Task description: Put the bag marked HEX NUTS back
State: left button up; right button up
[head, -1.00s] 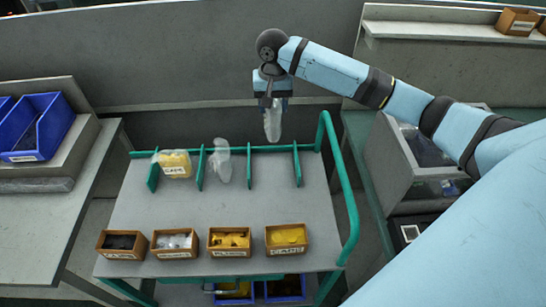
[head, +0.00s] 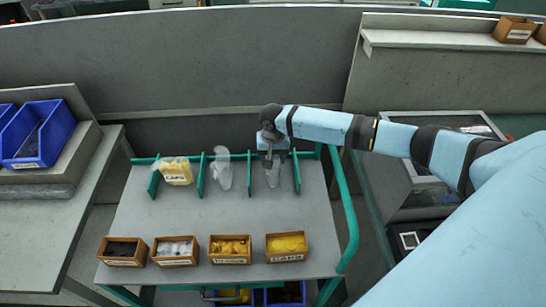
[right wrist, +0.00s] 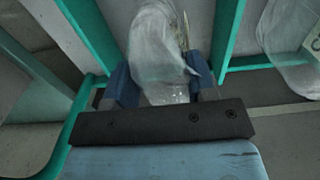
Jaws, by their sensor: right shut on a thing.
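My right gripper (head: 272,158) points down at the back of the grey cart (head: 225,215). It is shut on a clear bag (head: 272,177), which hangs between two green dividers of the cart's back rack, in the right-hand slot. In the right wrist view the bag (right wrist: 160,50) sits between the blue fingers (right wrist: 160,88), with a green divider on either side. Its label is not readable, and I cannot tell whether its bottom touches the cart. My left gripper is out of view.
A clear bag (head: 221,170) stands in the middle slot and a yellow-filled bag (head: 177,171) in the left slot. Several small wooden boxes (head: 230,249) line the cart's front. A green rail (head: 350,220) runs along the right side. The cart's middle is clear.

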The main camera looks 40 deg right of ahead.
jog(key=shift+f, duration=0.2)
jog(key=o, duration=0.9)
jog(key=shift+r, duration=0.15)
notch_tip(320, 180, up, 11)
jog(key=shift+r+b, duration=0.15)
jog(key=shift+b, duration=0.4)
jog(key=shift+r, duration=0.35)
jog(key=shift+f, duration=0.1)
